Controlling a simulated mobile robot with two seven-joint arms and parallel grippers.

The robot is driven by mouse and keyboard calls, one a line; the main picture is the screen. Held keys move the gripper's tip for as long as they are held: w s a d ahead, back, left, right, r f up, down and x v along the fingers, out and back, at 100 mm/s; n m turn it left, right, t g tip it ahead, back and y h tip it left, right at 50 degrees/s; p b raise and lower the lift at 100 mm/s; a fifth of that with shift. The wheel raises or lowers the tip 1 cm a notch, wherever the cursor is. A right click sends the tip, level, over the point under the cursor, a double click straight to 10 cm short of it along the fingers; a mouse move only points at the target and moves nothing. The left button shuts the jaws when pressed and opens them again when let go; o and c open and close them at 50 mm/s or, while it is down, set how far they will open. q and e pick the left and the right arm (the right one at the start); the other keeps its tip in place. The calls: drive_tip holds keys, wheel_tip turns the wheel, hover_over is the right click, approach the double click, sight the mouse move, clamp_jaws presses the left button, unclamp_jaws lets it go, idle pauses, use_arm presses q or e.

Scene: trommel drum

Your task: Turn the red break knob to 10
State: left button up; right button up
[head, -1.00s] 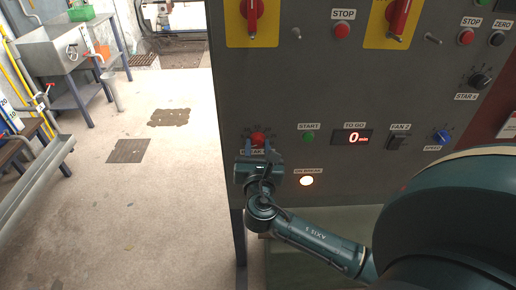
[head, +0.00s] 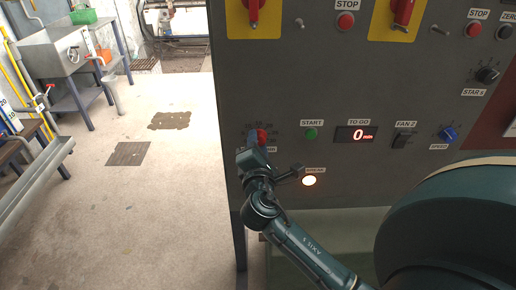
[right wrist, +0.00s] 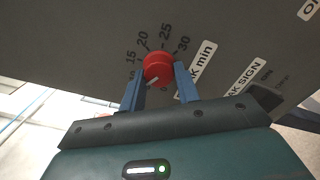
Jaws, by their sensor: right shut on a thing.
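The red break knob (head: 262,135) sits at the lower left of the grey control panel, with small scale marks above it. My right gripper (head: 256,138) is at the knob and looks rolled to one side. In the right wrist view, the red knob (right wrist: 157,67) is between the two blue fingers (right wrist: 160,82), which are shut on it. The scale numbers 15, 20, 25 and 30 are readable around it; a number below 15 is partly hidden by a finger. A pale mark shows on the knob's lower left. My left gripper is out of view.
Right of the knob are a green START button (head: 310,133), a TO GO display (head: 356,134) reading 0, and a lit round lamp (head: 309,180) close to my right wrist. A FAN 2 switch (head: 404,140) and a blue speed knob (head: 447,134) are farther right. Open floor lies left.

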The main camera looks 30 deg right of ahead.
drive_tip(key=shift+m+b, duration=0.6)
drive_tip(key=shift+m, duration=1)
drive_tip(key=o, duration=1)
